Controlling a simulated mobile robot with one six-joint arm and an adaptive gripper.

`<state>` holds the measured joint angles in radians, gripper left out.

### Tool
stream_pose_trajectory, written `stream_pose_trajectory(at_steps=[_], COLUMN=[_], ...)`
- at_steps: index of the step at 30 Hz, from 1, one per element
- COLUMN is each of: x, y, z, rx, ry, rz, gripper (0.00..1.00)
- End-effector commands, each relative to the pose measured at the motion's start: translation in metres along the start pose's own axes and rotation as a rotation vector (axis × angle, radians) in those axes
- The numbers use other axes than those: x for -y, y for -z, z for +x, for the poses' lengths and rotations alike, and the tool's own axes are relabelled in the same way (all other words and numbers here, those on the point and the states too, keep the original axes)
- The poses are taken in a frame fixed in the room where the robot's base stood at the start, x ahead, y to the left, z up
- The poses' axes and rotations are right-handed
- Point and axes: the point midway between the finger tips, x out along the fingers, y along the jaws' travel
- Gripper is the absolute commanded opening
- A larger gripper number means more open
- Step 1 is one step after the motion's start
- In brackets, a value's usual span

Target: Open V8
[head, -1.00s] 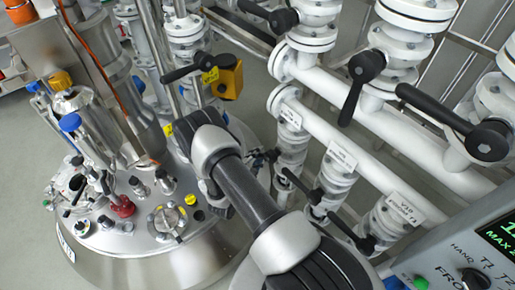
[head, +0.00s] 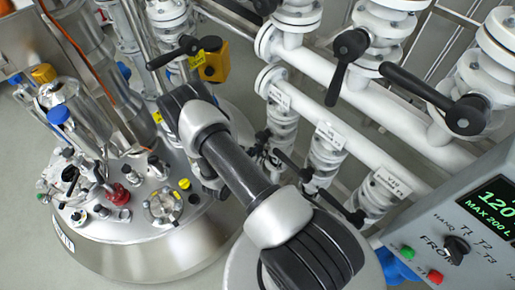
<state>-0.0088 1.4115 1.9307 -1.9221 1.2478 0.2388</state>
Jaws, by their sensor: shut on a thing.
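Three white valves with black lever handles hang under the lower white pipe in the head view. The right one carries a label (head: 390,182) that seems to read V10. The labels on the middle valve (head: 328,135) and the left valve (head: 280,97) are too small to read, so I cannot tell for sure which valve is V8. The left valve body (head: 283,128) stands just right of my arm, with dark parts beside it. My arm crosses the middle of the view. My gripper is hidden behind it, so its hold on any handle does not show.
A steel reactor lid (head: 110,225) with several fittings is at left. Larger valves with black levers (head: 347,60) line the upper pipe. A grey control box (head: 465,225) with a lit screen stands at right. A yellow box (head: 212,62) hangs behind my arm.

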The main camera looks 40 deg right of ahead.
Motion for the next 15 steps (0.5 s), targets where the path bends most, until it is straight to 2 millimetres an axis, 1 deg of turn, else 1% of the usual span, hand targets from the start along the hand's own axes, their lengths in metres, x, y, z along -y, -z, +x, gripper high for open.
stream_pose_trajectory(at_steps=[1, 3, 15], x=[0.0061, 0.0074, 0.0095], y=[0.0028, 0.0028, 0.0030], z=[-0.0004, -0.0007, -0.0009], rx=[-0.010, -0.012, -0.016], ry=[0.013, 0.019, 0.028], rz=[-0.019, -0.033, -0.052], gripper=[0.00, 0.00, 0.00])
